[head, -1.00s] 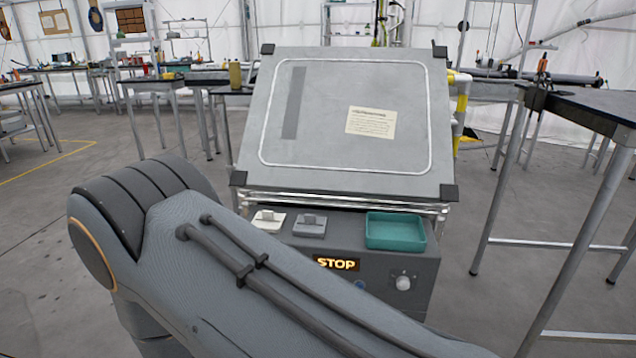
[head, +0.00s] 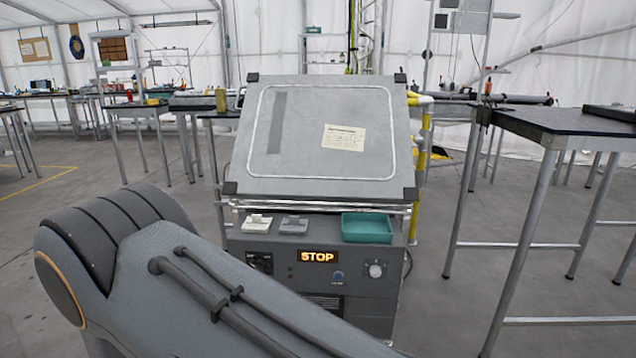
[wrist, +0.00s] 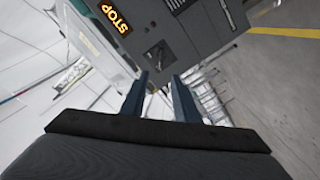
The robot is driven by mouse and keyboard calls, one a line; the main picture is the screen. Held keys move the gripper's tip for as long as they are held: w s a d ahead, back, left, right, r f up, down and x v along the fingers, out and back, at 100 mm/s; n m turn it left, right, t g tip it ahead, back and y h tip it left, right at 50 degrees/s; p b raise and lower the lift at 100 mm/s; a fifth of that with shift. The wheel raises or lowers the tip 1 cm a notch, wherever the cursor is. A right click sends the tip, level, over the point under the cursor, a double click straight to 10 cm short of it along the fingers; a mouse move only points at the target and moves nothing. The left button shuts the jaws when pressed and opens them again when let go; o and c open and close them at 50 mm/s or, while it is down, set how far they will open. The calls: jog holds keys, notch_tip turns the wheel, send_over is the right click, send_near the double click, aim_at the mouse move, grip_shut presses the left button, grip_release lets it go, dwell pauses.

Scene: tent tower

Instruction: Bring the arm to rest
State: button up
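My gripper (wrist: 161,78) shows in the wrist view. Its two dark blue fingers stand apart with nothing between them, so it is open and empty. The grey machine's front panel (wrist: 200,30), with its lit STOP sign (wrist: 115,18) and a dark switch (wrist: 156,52), lies beyond the fingertips and looks tilted. In the head view my arm crosses the lower left foreground, and my gripper is out of sight. The machine (head: 345,285) stands behind my arm, its STOP sign (head: 318,256) lit orange.
The machine carries a slanted grey board (head: 320,110) with a paper note, and a teal tray (head: 367,228). A tall black-topped table (head: 560,125) stands at the right. Other benches line the tent's back. Grey floor is open at the left.

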jog(key=w+d+r+m+g+y+p, duration=0.1)
jog(key=w+d+r+m+g+p, duration=0.2)
jog(key=w+d+r+g, duration=0.45)
jog(key=d+r+m+g+y+p, duration=0.2)
jog(key=d+r+p, duration=0.1)
jog(key=d+r, duration=0.3)
jog(key=s+d+r+m+g+h+p, duration=0.1)
jog(key=s+d+r+g, duration=0.3)
jog(key=s+d, duration=0.8)
jog(key=s+d+r+m+g+p, duration=0.2)
jog(key=s+d+r, duration=0.5)
jog(key=s+d, duration=0.5)
jog(key=shift+d+r+g+h+p, duration=0.25)
jog(key=shift+g+h+p, duration=0.15)
jog(key=shift+g+p, duration=0.55)
